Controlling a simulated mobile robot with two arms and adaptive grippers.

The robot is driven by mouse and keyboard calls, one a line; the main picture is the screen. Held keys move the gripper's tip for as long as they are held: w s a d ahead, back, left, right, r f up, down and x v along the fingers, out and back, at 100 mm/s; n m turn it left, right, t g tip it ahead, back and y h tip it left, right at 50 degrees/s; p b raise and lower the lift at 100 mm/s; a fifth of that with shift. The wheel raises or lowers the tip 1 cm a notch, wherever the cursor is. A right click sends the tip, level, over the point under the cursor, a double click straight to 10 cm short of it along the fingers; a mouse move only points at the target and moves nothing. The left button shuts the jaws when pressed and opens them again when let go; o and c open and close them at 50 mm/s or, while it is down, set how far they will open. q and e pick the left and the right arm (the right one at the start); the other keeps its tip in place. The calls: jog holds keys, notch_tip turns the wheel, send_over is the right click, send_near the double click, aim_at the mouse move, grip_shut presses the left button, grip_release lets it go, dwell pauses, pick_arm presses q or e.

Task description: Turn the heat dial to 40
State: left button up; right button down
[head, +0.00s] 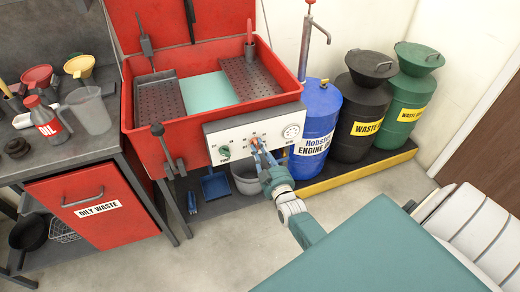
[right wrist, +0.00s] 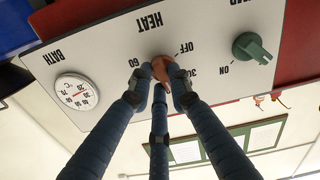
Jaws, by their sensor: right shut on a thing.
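The heat dial is an orange-red knob (head: 254,142) in the middle of the white control panel (head: 226,132) on the front of the red parts washer. My right gripper (head: 257,148) reaches it from the front, its fingers closed on the knob. In the right wrist view, where the panel lettering is upside down, the dial (right wrist: 162,66) sits between the blue fingertips (right wrist: 160,76). The marks OFF, 30 and 60 show around it; the fingers hide the marks between, and I cannot read its setting. My left gripper is not in view.
A green pump knob (right wrist: 252,47) and a round bath gauge (right wrist: 76,90) flank the dial on the panel. A blue drum (head: 318,112) stands right of the washer. A grey bucket (head: 244,180) sits below the panel.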

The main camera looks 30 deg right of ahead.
jog(key=shift+f+m, duration=0.15)
jog(key=shift+m, duration=0.95)
jog(key=c, duration=1.6)
grip_release()
jog(key=v, duration=1.2)
jog(key=shift+s, duration=0.1)
